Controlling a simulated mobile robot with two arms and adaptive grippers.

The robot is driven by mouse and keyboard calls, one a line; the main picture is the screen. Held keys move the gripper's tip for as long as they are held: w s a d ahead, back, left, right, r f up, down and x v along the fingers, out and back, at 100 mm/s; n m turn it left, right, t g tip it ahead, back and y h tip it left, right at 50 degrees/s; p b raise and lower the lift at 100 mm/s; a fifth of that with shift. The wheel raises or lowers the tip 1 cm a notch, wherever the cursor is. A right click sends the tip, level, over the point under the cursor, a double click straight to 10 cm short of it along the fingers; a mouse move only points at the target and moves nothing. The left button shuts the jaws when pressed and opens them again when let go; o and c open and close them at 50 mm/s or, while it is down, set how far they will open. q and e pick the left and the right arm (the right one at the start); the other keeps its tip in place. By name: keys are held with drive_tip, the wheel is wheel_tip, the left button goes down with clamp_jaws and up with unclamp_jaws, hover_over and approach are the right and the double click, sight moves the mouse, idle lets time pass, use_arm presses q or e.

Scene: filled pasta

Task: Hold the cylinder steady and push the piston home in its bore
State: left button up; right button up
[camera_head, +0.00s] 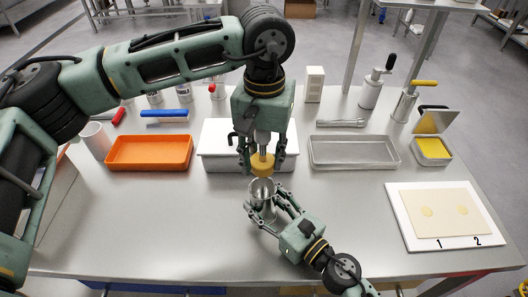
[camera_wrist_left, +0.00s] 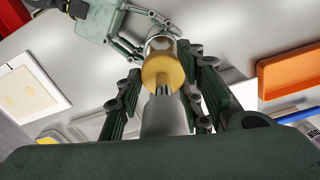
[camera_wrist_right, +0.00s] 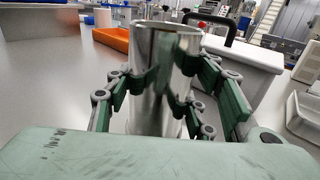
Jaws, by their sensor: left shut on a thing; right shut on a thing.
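The piston (camera_head: 262,161) has a yellow head and a grey metal rod. My left gripper (camera_head: 260,152) points down and is shut on it. The metal cylinder (camera_head: 262,203) stands upright on the table, its open bore facing up. My right gripper (camera_head: 263,212) is shut around the cylinder's side from the front right. The piston hangs just above the bore, and part of the opening shows below it. In the left wrist view the piston head (camera_wrist_left: 162,70) overlaps the cylinder (camera_wrist_left: 161,43) behind it. The right wrist view shows the cylinder (camera_wrist_right: 160,75) between the fingers; the piston is not visible there.
An orange tray (camera_head: 150,166), a white lidded box (camera_head: 216,168) and a metal tray (camera_head: 354,165) stand behind. A white board (camera_head: 405,230) with a numbered beige sheet lies at right. An open tin (camera_head: 434,160) stands behind it. The front left table is clear.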

sight(264, 141)
use_arm(q)
drive_tip(key=shift+f, duration=2.9)
drive_tip(key=shift+f, duration=1.35)
drive_tip(key=shift+c, duration=0.2)
drive_tip(key=o, duration=1.3)
drive_tip(key=shift+c, duration=0.2)
wheel_tip(264, 141, up, 12)
use_arm(e)
drive_tip(key=o, duration=1.6)
drive_tip(key=shift+c, duration=0.2)
